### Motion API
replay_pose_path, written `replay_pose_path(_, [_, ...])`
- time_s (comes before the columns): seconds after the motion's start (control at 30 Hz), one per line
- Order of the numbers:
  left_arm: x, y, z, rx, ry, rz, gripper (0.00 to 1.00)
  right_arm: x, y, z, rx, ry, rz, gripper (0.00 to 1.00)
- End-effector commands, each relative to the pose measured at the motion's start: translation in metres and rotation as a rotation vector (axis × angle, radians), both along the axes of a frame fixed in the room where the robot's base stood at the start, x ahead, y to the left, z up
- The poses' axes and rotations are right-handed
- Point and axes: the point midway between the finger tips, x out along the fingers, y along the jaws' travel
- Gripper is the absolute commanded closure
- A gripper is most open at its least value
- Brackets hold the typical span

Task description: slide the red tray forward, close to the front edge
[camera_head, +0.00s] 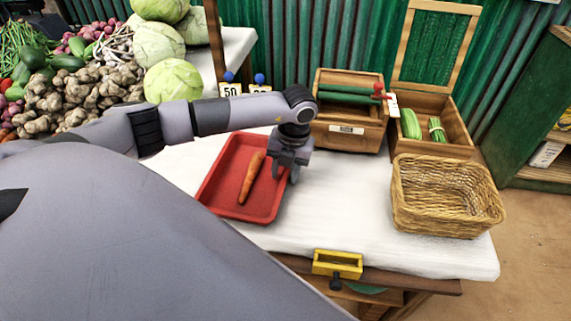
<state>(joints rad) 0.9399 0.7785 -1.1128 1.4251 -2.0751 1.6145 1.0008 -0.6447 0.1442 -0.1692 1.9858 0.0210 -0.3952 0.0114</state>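The red tray (229,203) lies on the white-topped table, left of the middle, with an orange carrot (251,178) lying in it. My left gripper (287,175) points down at the tray's right edge, to the right of the carrot. Its two fingers show a gap between them, so it looks open. The fingertips are close to the tray's right rim; I cannot tell whether they touch it. My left arm and its large link hide the table's left part and may cover the tray's near left side. My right gripper is not in view.
A wicker basket (447,222) stands at the table's right. Behind it are a wooden box with green vegetables (457,133) and a wooden box with green rods (349,137). A yellow bracket (337,264) is on the front edge. The white top (345,205) between tray and basket is clear.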

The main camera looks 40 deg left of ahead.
Motion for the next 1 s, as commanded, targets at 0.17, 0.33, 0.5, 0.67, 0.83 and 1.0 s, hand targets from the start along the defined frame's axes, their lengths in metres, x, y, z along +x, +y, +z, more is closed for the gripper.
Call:
replay_pose_path(0.17, [0.002, -0.002, 0.013, -0.001, -0.005, -0.001, 0.62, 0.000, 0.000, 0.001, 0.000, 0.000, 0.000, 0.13])
replay_pose_path(0.33, [0.004, -0.005, 0.041, -0.001, -0.005, -0.001, 0.62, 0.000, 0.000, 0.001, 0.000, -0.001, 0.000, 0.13])
replay_pose_path(0.5, [0.004, -0.008, 0.063, -0.001, -0.003, 0.000, 0.62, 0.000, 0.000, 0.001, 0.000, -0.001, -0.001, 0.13])
replay_pose_path(0.67, [0.005, -0.009, 0.071, 0.000, -0.001, 0.001, 0.62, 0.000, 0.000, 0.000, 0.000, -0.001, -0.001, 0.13])
replay_pose_path(0.83, [0.004, -0.009, 0.071, 0.000, 0.000, 0.001, 0.62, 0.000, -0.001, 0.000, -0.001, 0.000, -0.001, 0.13])
replay_pose_path(1.0, [0.004, -0.009, 0.071, 0.000, 0.000, 0.000, 0.62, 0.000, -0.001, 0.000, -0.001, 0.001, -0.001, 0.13])
